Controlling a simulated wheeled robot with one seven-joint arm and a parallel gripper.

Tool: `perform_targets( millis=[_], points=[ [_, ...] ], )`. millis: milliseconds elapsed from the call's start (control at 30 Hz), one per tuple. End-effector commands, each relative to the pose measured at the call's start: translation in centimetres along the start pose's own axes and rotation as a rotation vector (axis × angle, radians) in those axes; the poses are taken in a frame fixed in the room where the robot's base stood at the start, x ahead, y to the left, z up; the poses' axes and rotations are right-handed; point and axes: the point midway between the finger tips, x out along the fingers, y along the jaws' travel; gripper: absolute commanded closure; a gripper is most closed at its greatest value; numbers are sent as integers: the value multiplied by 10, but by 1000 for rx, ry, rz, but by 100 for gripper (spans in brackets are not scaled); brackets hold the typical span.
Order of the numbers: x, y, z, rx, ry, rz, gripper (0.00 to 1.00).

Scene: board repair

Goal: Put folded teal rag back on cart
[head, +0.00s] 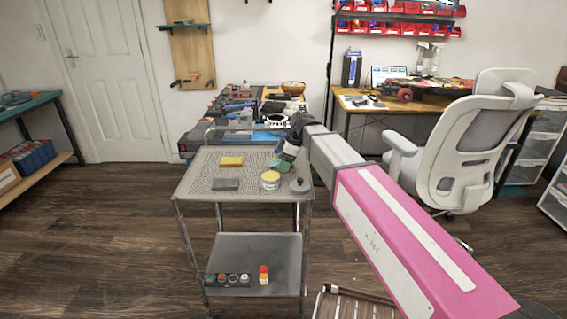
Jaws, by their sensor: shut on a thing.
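The grey metal cart (205,172) stands in the middle of the head view, with a perforated top and a lower shelf. My gripper (286,158) is over the back right part of the cart top, at the end of my pink and grey arm. It is shut on the folded teal rag (281,168), which shows as a small green-teal patch below the fingers. I cannot tell whether the rag touches the cart top. My arm hides part of the gripper and the cart's right side.
On the cart top are a yellow sponge (231,161), a grey block (226,184), a yellow-topped tub (270,180) and a round grey item (299,186). Small jars (232,279) stand on the lower shelf. A cluttered bench is behind; an office chair (450,150) is right.

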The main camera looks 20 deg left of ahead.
Motion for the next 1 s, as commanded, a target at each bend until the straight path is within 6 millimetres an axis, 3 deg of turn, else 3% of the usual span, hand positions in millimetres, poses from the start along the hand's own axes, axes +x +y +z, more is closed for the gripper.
perform_targets(
  millis=[467,500,567,1000],
  points=[
    [6,0,2,0,0,1,51],
    [6,0,2,0,0,1,25],
    [6,0,3,0,-1,1,6],
    [9,-5,4,0,-5,-8,6]
  ],
)
